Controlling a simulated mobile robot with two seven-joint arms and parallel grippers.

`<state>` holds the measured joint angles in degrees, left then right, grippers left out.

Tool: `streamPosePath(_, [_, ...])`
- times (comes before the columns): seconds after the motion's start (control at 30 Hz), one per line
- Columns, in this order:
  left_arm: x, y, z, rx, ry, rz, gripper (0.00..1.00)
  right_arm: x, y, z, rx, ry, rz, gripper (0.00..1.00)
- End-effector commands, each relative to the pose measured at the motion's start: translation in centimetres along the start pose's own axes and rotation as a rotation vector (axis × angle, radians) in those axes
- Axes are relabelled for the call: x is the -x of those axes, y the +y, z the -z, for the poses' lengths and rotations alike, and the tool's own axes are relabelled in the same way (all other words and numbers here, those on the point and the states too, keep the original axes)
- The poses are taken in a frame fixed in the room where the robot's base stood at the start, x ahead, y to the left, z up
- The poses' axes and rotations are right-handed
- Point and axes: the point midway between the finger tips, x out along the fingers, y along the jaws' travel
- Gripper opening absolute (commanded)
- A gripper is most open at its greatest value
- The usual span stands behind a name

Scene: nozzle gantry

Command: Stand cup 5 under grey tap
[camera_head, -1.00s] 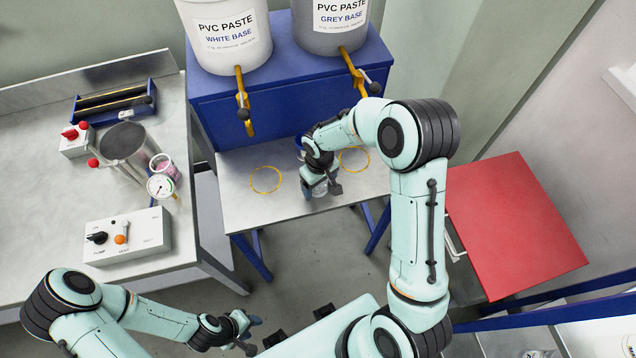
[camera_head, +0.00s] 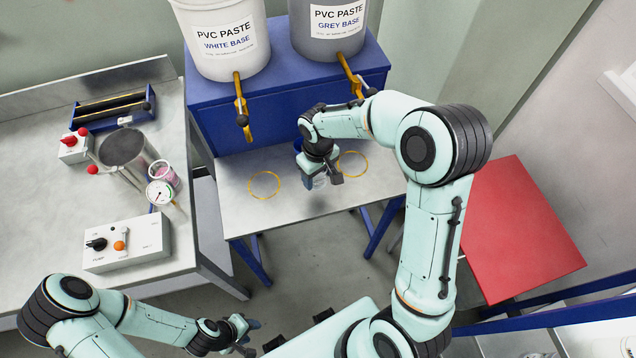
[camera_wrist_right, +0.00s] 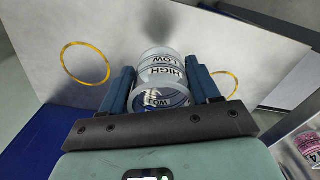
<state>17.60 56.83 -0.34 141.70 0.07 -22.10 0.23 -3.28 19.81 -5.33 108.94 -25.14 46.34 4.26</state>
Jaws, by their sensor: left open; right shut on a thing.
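My right gripper (camera_head: 322,178) is shut on a clear cup and holds it over the shelf between the two yellow rings. In the right wrist view the cup (camera_wrist_right: 160,78) sits between the blue fingers (camera_wrist_right: 163,92) and shows LOW and HIGH marks; its number is not readable. The grey base tub (camera_head: 328,28) has a yellow tap (camera_head: 350,76) at the back right. The yellow ring below that tap (camera_head: 353,164) is just right of the gripper. My left gripper (camera_head: 246,335) is open and empty at the front left.
The white base tub (camera_head: 225,40) has its own tap (camera_head: 241,108) above the left ring (camera_head: 264,185). A bench (camera_head: 60,200) at left carries a pump box (camera_head: 127,242) and a cup with pink contents (camera_head: 162,172). A red top (camera_head: 520,225) stands at right.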

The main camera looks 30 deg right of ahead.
Motion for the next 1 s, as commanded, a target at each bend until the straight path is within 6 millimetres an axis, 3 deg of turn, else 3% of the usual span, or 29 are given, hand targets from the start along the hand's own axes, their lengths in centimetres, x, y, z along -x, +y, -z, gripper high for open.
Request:
streamPosePath(0.03, [0.3,0.1,0.2,-0.001,0.002,-0.001,0.43,2.0,0.0,0.2,-0.001,0.010,-0.001,0.32])
streamPosePath(0.1, [0.5,0.3,0.3,-0.001,0.004,-0.001,0.43,4.1,0.0,0.2,-0.001,0.010,0.000,0.32])
streamPosePath(0.3, [1.0,0.6,0.7,-0.003,0.009,-0.003,0.43,9.0,0.0,0.2,0.000,0.007,0.000,0.32])
streamPosePath(0.6, [1.4,0.8,0.9,-0.004,0.012,-0.004,0.43,12.2,0.0,0.0,-0.001,0.001,0.000,0.32])
streamPosePath(0.77, [1.4,0.8,0.9,-0.004,0.012,-0.004,0.43,11.6,-0.2,0.3,-0.006,-0.004,0.000,0.32])
streamPosePath(0.87, [1.3,0.8,0.9,-0.004,0.012,-0.004,0.43,9.1,-1.0,1.4,-0.032,-0.008,0.000,0.32])
streamPosePath(1.0, [1.3,0.8,0.9,-0.004,0.012,-0.004,0.43,4.1,-2.5,3.0,-0.089,-0.010,-0.003,0.32])
